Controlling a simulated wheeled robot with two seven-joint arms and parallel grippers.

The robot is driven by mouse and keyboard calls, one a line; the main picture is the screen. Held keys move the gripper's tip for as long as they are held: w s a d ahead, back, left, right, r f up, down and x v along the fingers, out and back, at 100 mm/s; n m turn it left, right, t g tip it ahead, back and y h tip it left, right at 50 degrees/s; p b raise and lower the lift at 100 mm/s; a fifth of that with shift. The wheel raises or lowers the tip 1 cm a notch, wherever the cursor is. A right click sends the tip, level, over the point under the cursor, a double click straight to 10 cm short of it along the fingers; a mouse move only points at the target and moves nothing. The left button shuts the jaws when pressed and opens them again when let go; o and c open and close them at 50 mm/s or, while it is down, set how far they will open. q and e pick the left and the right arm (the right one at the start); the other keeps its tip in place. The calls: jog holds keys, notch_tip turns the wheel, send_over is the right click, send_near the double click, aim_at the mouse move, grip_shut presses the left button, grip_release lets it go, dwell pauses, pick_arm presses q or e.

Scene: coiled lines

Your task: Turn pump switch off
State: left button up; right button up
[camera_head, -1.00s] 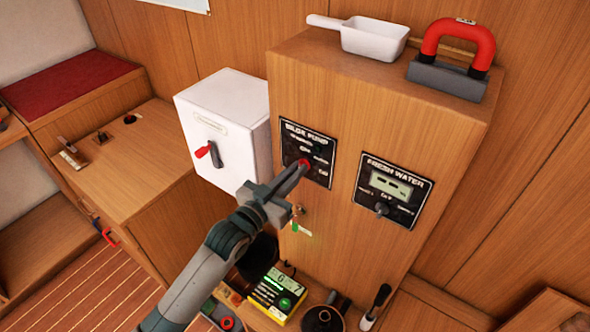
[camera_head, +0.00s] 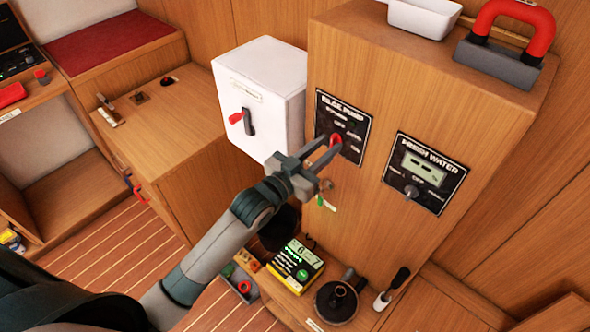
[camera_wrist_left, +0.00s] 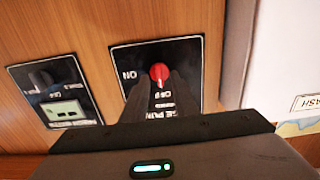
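The bilge pump panel (camera_head: 343,125) is a black plate on the front of the wooden cabinet. Its switch is a red knob (camera_head: 335,140), seen also in the wrist view (camera_wrist_left: 159,73). My left gripper (camera_head: 331,147) reaches it from the lower left, its two fingers one on each side of the knob. In the wrist view, the fingers (camera_wrist_left: 160,88) lie beside and partly over the panel, with the OFF label showing between them and ON at the left. I cannot tell whether they press on the knob or exactly where it points. My right gripper is not in view.
A fresh water panel (camera_head: 426,174) is right of the pump panel. A white box (camera_head: 262,95) with a red-handled switch stands left. A key with a green tag (camera_head: 321,196) hangs below the gripper. A yellow-black device (camera_head: 293,268) and a dark winch-like part (camera_head: 336,301) sit lower down.

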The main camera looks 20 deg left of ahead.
pick_arm(q)
jog(key=b+v, duration=0.4)
jog(key=v, duration=1.3)
jog(key=shift+b, duration=0.4)
jog(key=shift+f, duration=0.1)
